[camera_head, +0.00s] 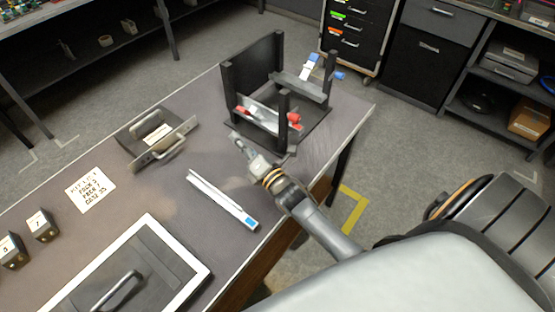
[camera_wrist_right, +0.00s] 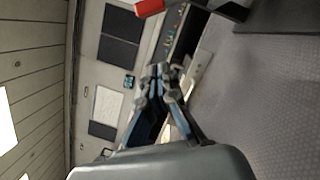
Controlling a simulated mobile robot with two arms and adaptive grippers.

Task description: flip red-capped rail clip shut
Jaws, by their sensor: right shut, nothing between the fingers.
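A dark truss frame (camera_head: 284,50) with upright posts stands on the table's far right part. Red caps (camera_head: 293,118) show at the right end of a silver rail on its near side, and another red piece (camera_head: 241,110) at the left end. I cannot tell whether this clip is open or shut. My right gripper (camera_head: 236,137) is shut and empty, just in front of the frame, below and left of the rail, apart from the red parts. In the right wrist view the shut fingers (camera_wrist_right: 160,70) show, with a red piece (camera_wrist_right: 150,7) at the top edge. My left gripper is not in view.
A second rail with blue caps (camera_head: 339,75) crosses the frame's far side. A bracket with a handle (camera_head: 160,137), a label card (camera_head: 91,190), a white strip (camera_head: 222,200), small numbered blocks (camera_head: 42,225) and a white-edged panel (camera_head: 190,265) lie on the table.

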